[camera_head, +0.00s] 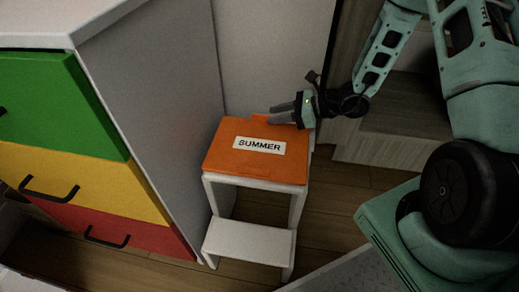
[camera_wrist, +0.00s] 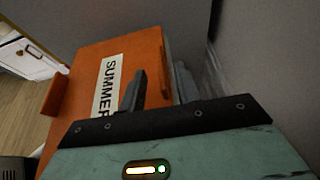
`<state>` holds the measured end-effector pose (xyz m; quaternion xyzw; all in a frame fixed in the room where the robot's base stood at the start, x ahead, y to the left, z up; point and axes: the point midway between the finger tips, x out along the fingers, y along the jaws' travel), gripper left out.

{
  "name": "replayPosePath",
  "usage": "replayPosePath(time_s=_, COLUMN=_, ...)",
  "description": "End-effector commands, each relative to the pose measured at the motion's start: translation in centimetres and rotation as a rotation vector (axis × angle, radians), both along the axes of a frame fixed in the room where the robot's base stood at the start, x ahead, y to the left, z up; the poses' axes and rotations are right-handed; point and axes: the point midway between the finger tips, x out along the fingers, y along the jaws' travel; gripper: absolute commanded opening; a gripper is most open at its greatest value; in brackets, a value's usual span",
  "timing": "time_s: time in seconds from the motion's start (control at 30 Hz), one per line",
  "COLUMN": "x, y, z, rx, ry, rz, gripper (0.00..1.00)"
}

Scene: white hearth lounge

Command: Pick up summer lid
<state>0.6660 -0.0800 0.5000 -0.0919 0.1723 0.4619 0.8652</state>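The summer lid (camera_head: 225,155) is a flat orange panel with a white label reading SUMMER. It lies on top of a small white step stool (camera_head: 250,240). In the wrist view the lid (camera_wrist: 85,65) fills the middle left, with raised orange tabs on two opposite edges. My gripper (camera_head: 275,114) is at the lid's far right corner, reaching left. In the wrist view my gripper (camera_wrist: 160,82) has its fingers apart, one over the lid and one beyond its edge, with the far orange tab (camera_wrist: 166,65) between them. Contact cannot be made out.
A cabinet with green (camera_head: 65,110), yellow (camera_head: 95,180) and red (camera_head: 140,235) drawers stands left of the stool. A pale wall is close behind the lid. A wooden unit (camera_head: 390,145) stands to the right. Wood floor shows around the stool.

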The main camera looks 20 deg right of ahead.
Motion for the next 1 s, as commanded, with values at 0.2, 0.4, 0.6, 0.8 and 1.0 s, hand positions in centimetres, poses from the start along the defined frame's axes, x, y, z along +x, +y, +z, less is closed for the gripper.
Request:
replayPosePath(time_s=0.2, x=1.8, y=2.5, z=-1.4, rx=0.000, ry=-0.001, rz=0.004, gripper=0.33)
replayPosePath(time_s=0.4, x=2.2, y=3.1, z=-1.5, rx=0.000, ry=0.000, rz=0.001, gripper=0.33)
replayPosePath(time_s=0.6, x=2.2, y=3.1, z=-1.5, rx=0.000, ry=0.000, rz=0.001, gripper=0.16)
replayPosePath(time_s=0.8, x=2.2, y=3.1, z=-1.4, rx=0.001, ry=0.000, rz=0.001, gripper=0.00)
replayPosePath(time_s=1.0, x=2.2, y=3.0, z=-1.3, rx=0.001, ry=-0.001, rz=0.001, gripper=0.00)
